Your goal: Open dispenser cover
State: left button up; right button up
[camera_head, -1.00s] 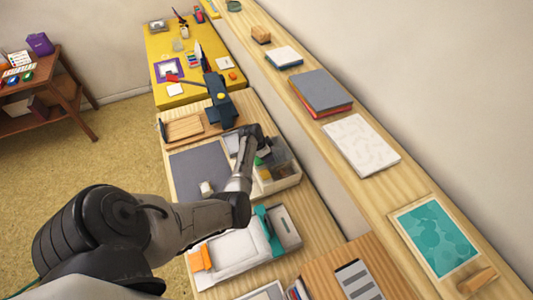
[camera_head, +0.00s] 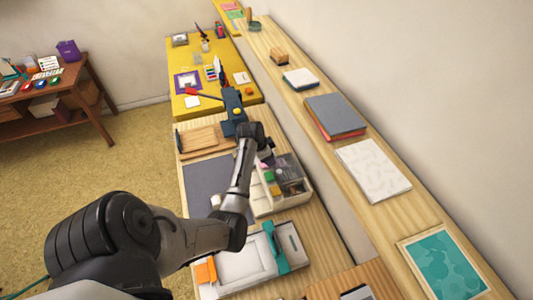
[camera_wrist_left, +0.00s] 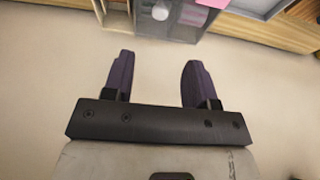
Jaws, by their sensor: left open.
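The dispenser is a pale box (camera_head: 290,207) with compartments, standing on the wooden table right of my left forearm in the head view. A greyish see-through cover (camera_head: 290,165) seems to lie over its far part; I cannot tell how far it is open. My left gripper (camera_wrist_left: 157,62) shows two dark fingers, spread apart and empty, in the wrist view. A grey boxy part (camera_wrist_left: 185,28) with pink and white items lies beyond the fingertips, apart from them. In the head view my wrist hides much of the gripper beside the dispenser. My right gripper is out of view.
A dark blue stapler-like tool (camera_head: 232,108) and a wooden tray (camera_head: 198,138) lie beyond my wrist. A grey mat (camera_head: 202,180) is left of my forearm. A white tray (camera_head: 240,262) with a teal strip is nearer. A shelf (camera_head: 300,83) runs along the right.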

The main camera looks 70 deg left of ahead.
pick_arm(q)
jog(key=shift+v, duration=0.85)
jog(key=s+d, duration=0.6)
jog(key=d, duration=0.7)
jog(key=s+d+m+g, duration=0.1)
jog(key=s+d, duration=0.5)
jog(key=d, duration=0.7)
jog(key=s+d, duration=0.6)
jog(key=d, duration=0.7)
notch_tip(320, 180, up, 16)
jog(key=p, duration=1.6)
jog(key=shift+a+r, duration=0.15)
jog(key=shift+a, duration=0.05)
